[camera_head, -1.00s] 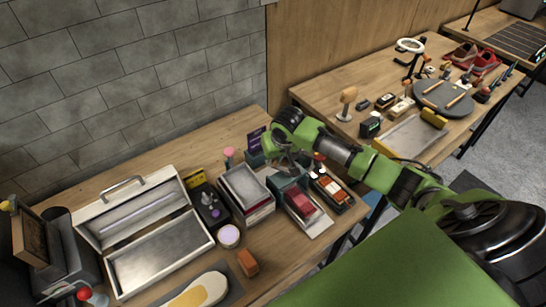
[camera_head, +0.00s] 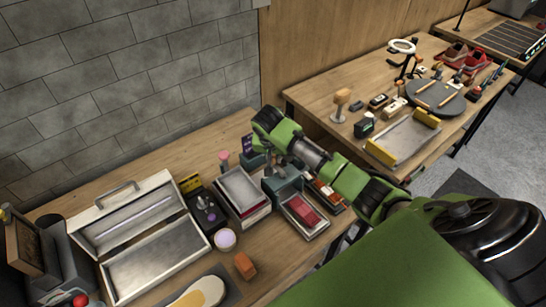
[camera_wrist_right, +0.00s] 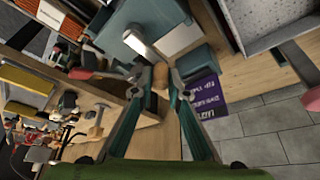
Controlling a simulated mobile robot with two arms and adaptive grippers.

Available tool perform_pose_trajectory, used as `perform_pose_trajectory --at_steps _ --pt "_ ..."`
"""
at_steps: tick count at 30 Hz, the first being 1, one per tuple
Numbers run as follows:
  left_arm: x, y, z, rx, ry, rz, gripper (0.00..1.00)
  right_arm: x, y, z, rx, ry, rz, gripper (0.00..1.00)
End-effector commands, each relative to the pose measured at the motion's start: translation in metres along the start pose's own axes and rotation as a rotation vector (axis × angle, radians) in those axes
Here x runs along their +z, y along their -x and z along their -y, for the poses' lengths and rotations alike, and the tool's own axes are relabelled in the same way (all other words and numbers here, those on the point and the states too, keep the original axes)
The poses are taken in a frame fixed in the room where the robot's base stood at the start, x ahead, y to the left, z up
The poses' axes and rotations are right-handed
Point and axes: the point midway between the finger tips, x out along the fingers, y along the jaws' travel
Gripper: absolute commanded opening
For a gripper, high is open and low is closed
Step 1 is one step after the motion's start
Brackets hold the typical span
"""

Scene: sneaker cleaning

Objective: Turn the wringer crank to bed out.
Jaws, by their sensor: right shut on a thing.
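The wringer (camera_head: 281,184) is a teal block on the near bench, in the middle of the head view. Its flat pale bed (camera_head: 318,228) sticks out toward the lower right with a red cloth-like piece (camera_head: 303,210) on it. My right gripper (camera_head: 268,166) is at the wringer's back left side. In the right wrist view, my right gripper (camera_wrist_right: 158,84) is shut on the tan crank knob (camera_wrist_right: 160,74). A bright metal part (camera_wrist_right: 135,42) shows beside the teal body. The fingers hide part of the knob. My left gripper is out of view.
A grey-topped box stack (camera_head: 240,188) stands close left of the wringer, and a purple card (camera_wrist_right: 205,95) is near the right finger. An open metal case (camera_head: 150,255) lies farther left. A second bench (camera_head: 330,88) with tools stands at right.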

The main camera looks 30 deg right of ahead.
Motion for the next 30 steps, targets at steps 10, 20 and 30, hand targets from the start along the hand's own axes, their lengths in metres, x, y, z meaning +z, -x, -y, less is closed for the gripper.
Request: perform_pose_trajectory --at_steps 10,20,30 --pt "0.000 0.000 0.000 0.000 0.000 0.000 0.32 -0.001 0.000 -0.001 0.002 -0.003 -0.002 0.17" --pt "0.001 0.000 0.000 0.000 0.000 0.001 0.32 -0.001 0.000 -0.001 0.001 -0.001 -0.001 0.32" --pt "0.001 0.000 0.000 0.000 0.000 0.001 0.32 -0.001 0.033 0.000 -0.003 0.000 -0.004 0.32"
